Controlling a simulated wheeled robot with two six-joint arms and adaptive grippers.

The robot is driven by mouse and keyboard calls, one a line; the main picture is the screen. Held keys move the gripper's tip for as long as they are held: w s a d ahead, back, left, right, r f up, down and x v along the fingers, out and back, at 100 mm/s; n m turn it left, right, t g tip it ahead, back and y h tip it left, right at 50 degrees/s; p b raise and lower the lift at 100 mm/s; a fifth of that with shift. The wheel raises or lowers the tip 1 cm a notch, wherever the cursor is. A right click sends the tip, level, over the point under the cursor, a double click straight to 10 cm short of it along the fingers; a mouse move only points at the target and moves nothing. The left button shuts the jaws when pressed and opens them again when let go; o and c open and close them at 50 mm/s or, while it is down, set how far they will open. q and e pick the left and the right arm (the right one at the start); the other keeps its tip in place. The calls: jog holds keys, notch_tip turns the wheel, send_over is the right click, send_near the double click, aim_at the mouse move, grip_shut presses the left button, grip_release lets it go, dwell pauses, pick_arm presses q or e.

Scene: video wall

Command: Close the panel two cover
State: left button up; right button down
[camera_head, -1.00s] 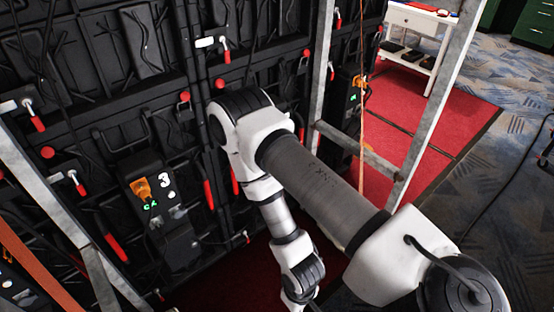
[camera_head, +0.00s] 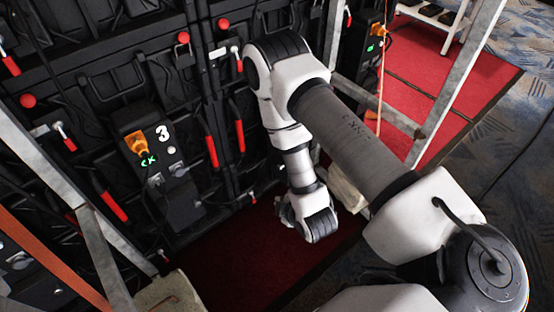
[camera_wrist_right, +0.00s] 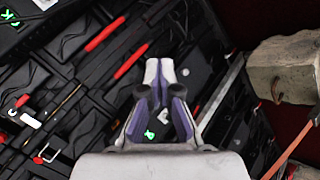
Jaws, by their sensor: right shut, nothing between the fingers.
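A black panel box marked 3 (camera_head: 165,165), with an orange plug and a green lit display, is on the back of the video wall. A second black box (camera_head: 373,45) with a green light is farther right, partly behind a metal post; no number is readable on it. I cannot make out a panel two cover. My right arm crosses the middle of the head view, its gripper largely hidden behind the wrist. In the right wrist view my right gripper (camera_wrist_right: 160,75) is shut and empty, in front of black wall hardware. My left gripper is out of view.
Metal frame posts (camera_head: 455,90) stand right, others left. A pale block (camera_head: 345,190) stands behind my right wrist; a block also shows in the wrist view (camera_wrist_right: 285,68). Red-handled levers (camera_head: 212,150) line the wall. Red carpet (camera_head: 235,265) is clear below.

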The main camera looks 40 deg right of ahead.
jog(key=w+d+f+n+t+h+b, duration=0.25)
jog(key=w+f+t+b, duration=0.2)
jog(key=f+b, duration=0.9)
jog(key=w+d+f+n+t+h+b, duration=0.15)
jog(key=w+d+f+t+b, duration=0.35)
jog(key=b, duration=1.5)
pick_arm(q)
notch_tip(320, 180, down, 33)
jog(key=p, duration=0.3)
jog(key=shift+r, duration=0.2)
pick_arm(e)
jog(key=w+d+g, duration=0.1)
jog(key=w+d, duration=0.3)
jog(key=w, duration=0.6)
jog(key=shift+w+d+f+n, duration=0.2)
jog(key=shift+d+f+n, duration=0.05)
jog(key=shift+d+n, duration=0.05)
